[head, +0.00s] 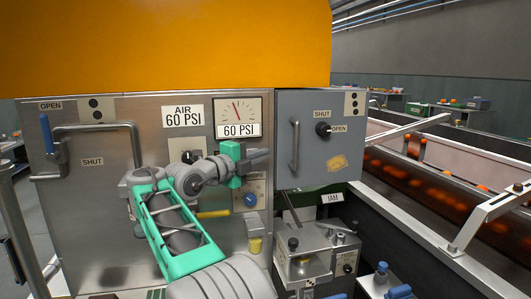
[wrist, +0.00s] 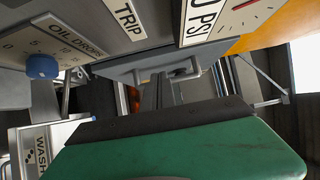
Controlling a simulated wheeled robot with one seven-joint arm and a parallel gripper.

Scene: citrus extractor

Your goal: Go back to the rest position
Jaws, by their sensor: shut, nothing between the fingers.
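My gripper (head: 259,157) is in front of the steel control panel (head: 100,240), just under the 60 PSI gauge (head: 238,115). Its dark fingers point right, toward the grey box, and are shut with nothing between them. In the wrist view the green gripper body fills the lower middle, and the dark fingers (wrist: 165,92) reach away from it. My arm with its green link covers part of the panel's middle.
A grey box (head: 310,165) with a handle (head: 295,146) and black knob (head: 322,128) juts out at right. A blue-handled lever pipe (head: 48,135) is at left. A blue knob (wrist: 42,66) shows near my gripper. A conveyor with oranges (head: 440,185) runs along the right.

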